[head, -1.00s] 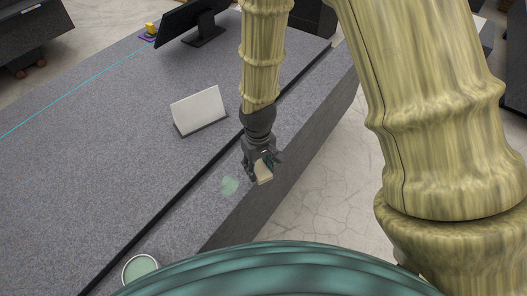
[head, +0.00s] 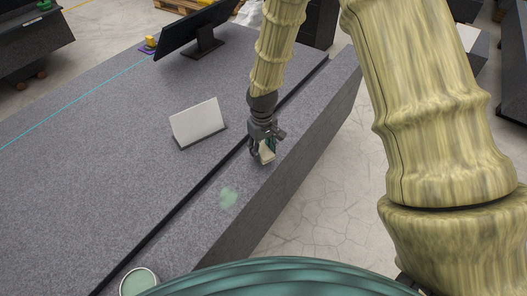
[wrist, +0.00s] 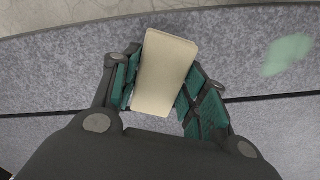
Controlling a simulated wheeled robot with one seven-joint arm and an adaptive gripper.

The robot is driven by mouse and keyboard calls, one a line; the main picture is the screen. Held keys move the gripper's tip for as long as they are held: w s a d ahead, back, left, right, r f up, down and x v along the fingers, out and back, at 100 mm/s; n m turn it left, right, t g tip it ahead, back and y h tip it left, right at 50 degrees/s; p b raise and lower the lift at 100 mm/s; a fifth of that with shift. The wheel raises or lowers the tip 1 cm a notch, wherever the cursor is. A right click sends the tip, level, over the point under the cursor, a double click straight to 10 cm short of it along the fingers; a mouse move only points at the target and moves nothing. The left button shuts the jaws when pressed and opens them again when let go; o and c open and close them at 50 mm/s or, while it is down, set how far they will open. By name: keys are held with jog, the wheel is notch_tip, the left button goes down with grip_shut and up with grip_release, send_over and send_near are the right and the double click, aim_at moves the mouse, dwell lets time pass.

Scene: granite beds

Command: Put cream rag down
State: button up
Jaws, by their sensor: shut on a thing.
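The cream rag (wrist: 163,72) is a pale folded block between the green-padded fingers of my gripper (wrist: 163,95) in the wrist view. In the head view my gripper (head: 262,148) is shut on the rag (head: 267,153) over the front strip of the granite bed (head: 215,222), near its right edge. I cannot tell whether the rag touches the granite. A pale green smear (head: 228,197) lies on the strip to the lower left of my gripper, and shows at the right in the wrist view (wrist: 287,54).
A white tilted panel (head: 197,122) stands left of my gripper. A dark monitor (head: 190,30) and a small yellow item (head: 151,41) are at the back. A round tin of green stuff (head: 138,283) stands at the near end. A dark groove (head: 175,217) runs along the bed.

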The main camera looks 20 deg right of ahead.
aim_at(263, 153)
jog(key=shift+w+d+f, duration=0.2)
jog(key=shift+w+d, duration=0.1)
jog(key=shift+w, duration=0.35)
jog(key=shift+f+p, duration=0.3)
jog(key=shift+f, duration=1.3)
jog(key=shift+f, duration=0.3)
jog(key=o, duration=1)
jog(key=shift+o, duration=0.7)
jog(key=shift+f, duration=0.1)
notch_tip(263, 153, up, 13)
jog(key=shift+f+b, duration=0.1)
jog(key=shift+b, duration=0.35)
